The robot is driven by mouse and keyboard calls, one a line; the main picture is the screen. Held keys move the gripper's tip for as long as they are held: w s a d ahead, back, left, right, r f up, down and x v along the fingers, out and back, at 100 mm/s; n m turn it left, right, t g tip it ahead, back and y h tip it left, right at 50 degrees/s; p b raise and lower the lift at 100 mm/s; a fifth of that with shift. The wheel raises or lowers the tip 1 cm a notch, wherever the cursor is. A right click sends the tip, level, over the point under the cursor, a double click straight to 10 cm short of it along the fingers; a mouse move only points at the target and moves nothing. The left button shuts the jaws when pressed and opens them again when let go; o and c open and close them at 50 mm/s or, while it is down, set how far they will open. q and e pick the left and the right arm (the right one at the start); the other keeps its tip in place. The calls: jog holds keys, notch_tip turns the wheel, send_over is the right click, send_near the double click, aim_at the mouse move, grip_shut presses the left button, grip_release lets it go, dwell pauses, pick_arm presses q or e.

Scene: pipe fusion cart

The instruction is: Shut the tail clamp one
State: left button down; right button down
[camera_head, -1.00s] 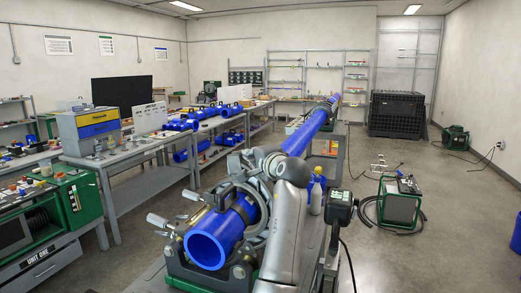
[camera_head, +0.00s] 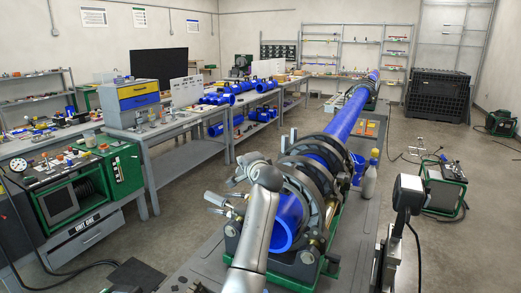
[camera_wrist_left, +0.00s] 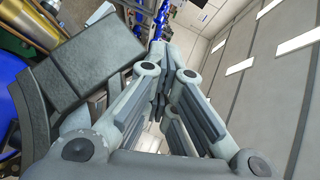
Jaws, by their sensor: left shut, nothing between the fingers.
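The fusion machine's clamps (camera_head: 318,168) are thick grey rings around the blue pipe (camera_head: 290,215), over a green base. Metal lever handles (camera_head: 215,198) stick out on their left side. I cannot tell which ring is tail clamp one, and my arm covers part of the nearest one. My left arm crosses in front of the clamps in the head view, and its fingers are mostly hidden there. In the left wrist view my left gripper (camera_wrist_left: 160,52) is shut and empty. A grey curved clamp part (camera_wrist_left: 85,62) is close to its left; contact cannot be told. My right gripper is out of view.
The green unit (camera_head: 115,165) and workbenches line the left.

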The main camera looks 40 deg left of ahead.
pick_arm(q)
jog(key=shift+n+h, duration=0.7)
jog(key=shift+h, duration=0.1)
jog(key=a+f, duration=0.1)
jog(key=f, duration=0.2)
jog(key=s+a+f, duration=0.1)
jog(key=a+f, duration=0.1)
jog(key=f, duration=0.2)
jog(key=a+f, duration=0.2)
jog(key=f, duration=0.2)
jog(key=shift+s+a+f+b, duration=0.1)
jog(key=shift+s+a+b, duration=0.1)
jog(key=shift+b, duration=0.15)
jog(key=shift+a+f, duration=0.15)
jog(key=shift+f, duration=0.6)
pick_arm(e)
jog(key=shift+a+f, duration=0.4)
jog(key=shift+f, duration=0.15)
